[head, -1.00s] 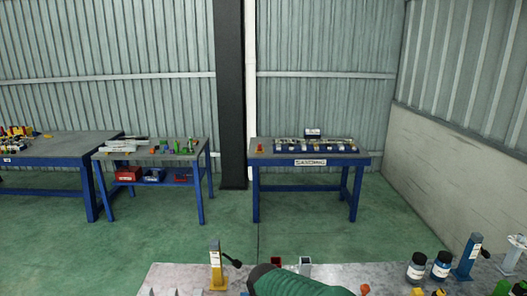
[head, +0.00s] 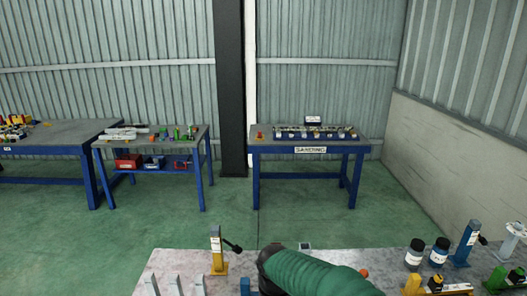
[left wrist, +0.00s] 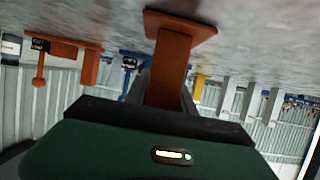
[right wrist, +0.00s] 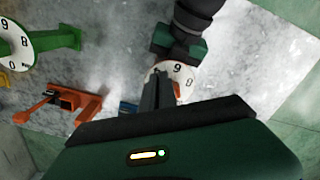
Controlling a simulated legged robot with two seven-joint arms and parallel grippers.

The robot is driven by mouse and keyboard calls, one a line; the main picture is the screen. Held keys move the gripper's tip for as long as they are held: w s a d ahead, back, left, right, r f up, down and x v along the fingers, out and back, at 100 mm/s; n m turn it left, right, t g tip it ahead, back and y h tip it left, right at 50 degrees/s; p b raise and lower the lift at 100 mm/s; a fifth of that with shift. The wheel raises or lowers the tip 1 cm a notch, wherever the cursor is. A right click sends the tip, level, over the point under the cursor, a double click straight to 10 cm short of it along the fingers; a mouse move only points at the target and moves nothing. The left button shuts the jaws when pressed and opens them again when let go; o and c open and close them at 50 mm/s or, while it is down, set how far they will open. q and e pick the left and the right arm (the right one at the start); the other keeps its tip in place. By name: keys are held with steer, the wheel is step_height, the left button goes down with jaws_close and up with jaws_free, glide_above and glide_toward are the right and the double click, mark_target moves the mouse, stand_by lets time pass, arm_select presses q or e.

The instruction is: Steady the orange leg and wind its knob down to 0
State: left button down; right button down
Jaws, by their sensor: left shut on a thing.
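The orange leg (left wrist: 172,65) is upside down in the left wrist view, its flat foot at the top. My left gripper (left wrist: 168,100) is shut around its post. In the right wrist view, the leg's white dial (right wrist: 184,78) shows the digits 9 and 8, partly covered by my right gripper's fingers. My left gripper (right wrist: 180,45) shows just behind the dial. My right gripper's dark fingers (right wrist: 157,92) reach to the dial's face, close together. Whether they are around the knob is hidden.
A green leg with a dial (right wrist: 15,45) and an orange clamp-like part (right wrist: 65,108) are at the left. Bare bench (head: 170,262) lies at the left.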

steer(key=shift+s+d, duration=0.15)
steer(key=shift+d, duration=0.1)
steer(key=shift+r, duration=0.2)
steer(key=shift+a+r, duration=1.1)
steer(key=shift+r, duration=2.2)
steer(key=shift+s+f, duration=0.2)
steer(key=shift+f, duration=1.55)
steer(key=shift+s+f, duration=0.2)
steer(key=shift+f, duration=1.55)
steer(key=shift+w+d, duration=0.2)
steer(key=shift+d, duration=0.05)
steer(key=shift+w+d, duration=0.3)
steer(key=shift+d, duration=0.15)
steer(key=shift+w, duration=0.1)
